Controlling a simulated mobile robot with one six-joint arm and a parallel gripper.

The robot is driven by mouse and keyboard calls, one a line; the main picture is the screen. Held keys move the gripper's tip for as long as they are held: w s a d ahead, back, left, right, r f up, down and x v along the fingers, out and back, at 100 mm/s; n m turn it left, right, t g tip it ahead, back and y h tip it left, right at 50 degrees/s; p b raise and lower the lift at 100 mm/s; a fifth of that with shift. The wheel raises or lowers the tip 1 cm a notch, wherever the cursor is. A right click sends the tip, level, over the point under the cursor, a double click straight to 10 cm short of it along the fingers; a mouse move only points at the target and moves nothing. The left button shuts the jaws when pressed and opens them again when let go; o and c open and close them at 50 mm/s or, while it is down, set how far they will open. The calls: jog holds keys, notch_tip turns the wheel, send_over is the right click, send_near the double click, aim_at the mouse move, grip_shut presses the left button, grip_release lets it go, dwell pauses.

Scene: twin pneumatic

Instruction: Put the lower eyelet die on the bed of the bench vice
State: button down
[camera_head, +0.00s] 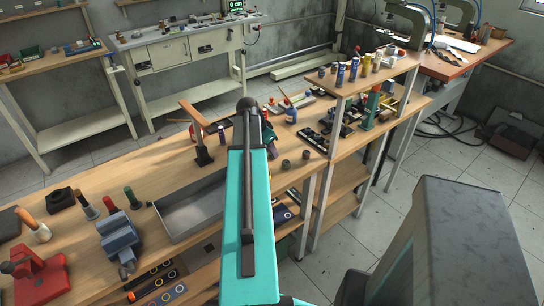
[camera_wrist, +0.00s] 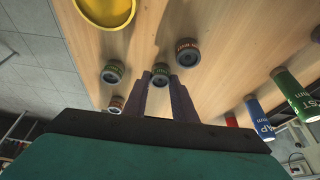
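In the wrist view, several small dark cylinders with coloured label bands stand on the wood. A green-banded one (camera_wrist: 160,78) shows between my gripper's (camera_wrist: 160,80) fingertips, which stand apart; I see no clear grip on it. Others stand at its left (camera_wrist: 112,73), lower left (camera_wrist: 116,104) and upper right (camera_wrist: 187,54). The labels are too small to read, so I cannot tell which is the lower eyelet die. The blue bench vice (camera_head: 119,238) sits at the bench's near left.
A grey tray (camera_head: 190,206) lies between vice and arm. A wooden-topped stand (camera_head: 200,138) rises left of my arm. In the wrist view, a yellow dish (camera_wrist: 108,14) and bottles (camera_wrist: 292,92) stand nearby.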

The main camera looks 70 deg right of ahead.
jog(key=shift+r, duration=0.1)
dwell(0.3)
jog(key=shift+r+b, duration=0.7)
jog(key=shift+r, duration=0.95)
jog(key=a+b, duration=0.1)
jog(key=a, duration=0.3)
jog(key=s+a, duration=0.1)
jog(key=a, duration=0.3)
jog(key=a+r+b, duration=0.1)
jog(key=a, duration=0.4)
jog(key=shift+s+b, duration=0.2)
jog(key=shift+b, duration=0.1)
jog(key=shift+a+b, duration=0.2)
jog(key=shift+b, duration=0.75)
jog(key=shift+b, duration=0.4)
jog(key=a+b, duration=0.1)
jog(key=b, duration=0.4)
jog(key=shift+a+b, duration=0.1)
jog(key=shift+b, duration=0.25)
jog(key=shift+a+b, duration=0.35)
jog(key=shift+b, duration=0.7)
jog(key=shift+s+a+r+b, duration=0.1)
jog(key=shift+a+r+b, duration=0.2)
jog(key=shift+b, duration=0.35)
jog(key=shift+s+f, duration=0.1)
